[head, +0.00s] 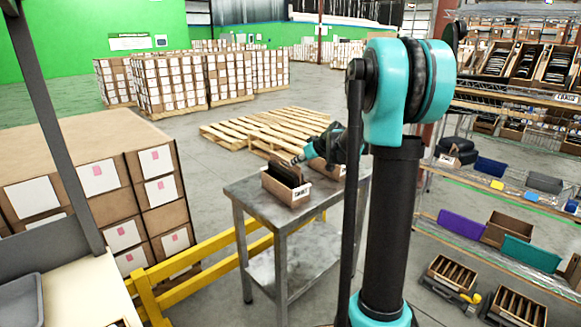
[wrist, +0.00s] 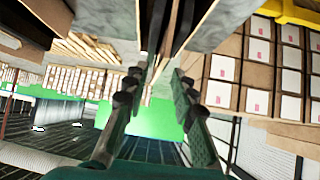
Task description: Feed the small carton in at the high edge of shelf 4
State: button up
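A small open carton (head: 285,190) with dark flat items and a white label stands on a grey metal cart (head: 335,238). My gripper (head: 301,158) is at its far upper right side in the head view. In the wrist view my gripper (wrist: 160,75) has its two fingers apart, with a gap between them. A carton with dark contents (wrist: 203,22) fills the top middle of that view, just past the fingertips; contact cannot be told. A second carton (head: 328,169) is partly hidden behind my arm. A wire shelf rack (head: 510,112) stands at the right; which level is shelf 4 cannot be read.
Upper rack cartons (head: 554,68) are tilted. A yellow rail (head: 205,251) and stacked boxes (head: 120,185) stand left of the cart. Pallets (head: 262,129) lie behind it.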

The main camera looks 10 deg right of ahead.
jog(key=shift+x, duration=2.55)
jog(key=shift+c, duration=0.7)
jog(key=c, duration=0.3)
grip_shut()
jog(key=shift+r, duration=0.1)
notch_tip(320, 180, up, 8)
jog(key=shift+f, duration=0.1)
